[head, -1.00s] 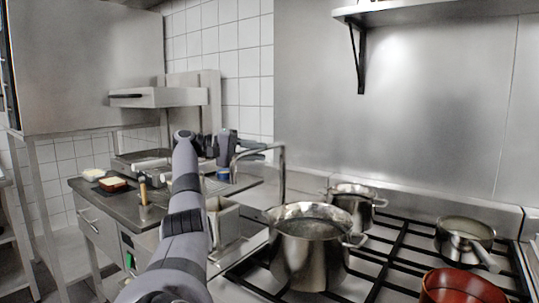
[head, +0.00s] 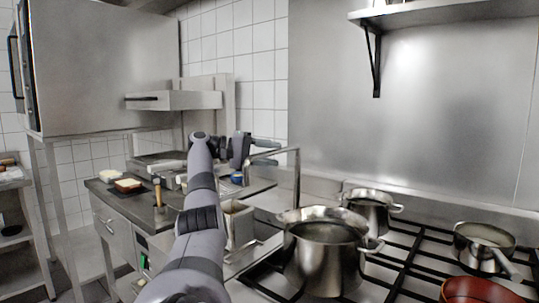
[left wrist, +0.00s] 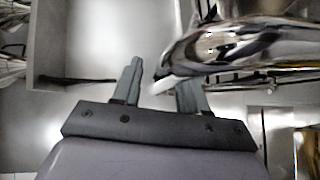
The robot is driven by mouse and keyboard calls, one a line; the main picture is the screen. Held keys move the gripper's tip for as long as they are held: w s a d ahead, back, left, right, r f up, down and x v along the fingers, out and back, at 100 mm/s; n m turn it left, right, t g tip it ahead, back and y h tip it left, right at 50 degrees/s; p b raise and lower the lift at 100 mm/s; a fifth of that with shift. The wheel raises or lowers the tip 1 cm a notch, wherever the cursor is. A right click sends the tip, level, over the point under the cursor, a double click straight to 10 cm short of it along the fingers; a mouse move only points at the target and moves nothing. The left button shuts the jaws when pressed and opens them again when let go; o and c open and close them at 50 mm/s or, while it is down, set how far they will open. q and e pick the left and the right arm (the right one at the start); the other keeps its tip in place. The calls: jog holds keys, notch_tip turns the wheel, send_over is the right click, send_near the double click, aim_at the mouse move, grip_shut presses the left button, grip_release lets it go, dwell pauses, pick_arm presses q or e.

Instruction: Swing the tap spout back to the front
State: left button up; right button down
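The chrome tap (head: 297,178) stands behind the large pot in the head view. Its riser goes up and its thin spout (head: 284,152) runs left to a bent-down end near my left gripper. My left gripper (head: 268,151) is at the spout, its two fingers apart. In the left wrist view, shiny chrome (left wrist: 225,45) crosses close over the right finger, and its tip reaches the gap between the fingers of my left gripper (left wrist: 160,82). I cannot tell whether they touch. My right gripper is not in view.
A large steel pot (head: 322,255), a smaller pot (head: 370,205), a saucepan (head: 484,240) and a red pan (head: 475,291) stand on the black-grated stove. A steel container (head: 238,222) sits beside my left arm. A counter (head: 122,204) with food and tools lies left.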

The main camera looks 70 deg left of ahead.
pick_arm(q)
jog(key=shift+s, duration=0.1)
jog(key=f+b+v, duration=0.1)
jog(key=v, duration=0.5)
jog(key=shift+s+r, duration=0.45)
jog(key=shift+r, duration=0.1)
jog(key=shift+a, duration=0.15)
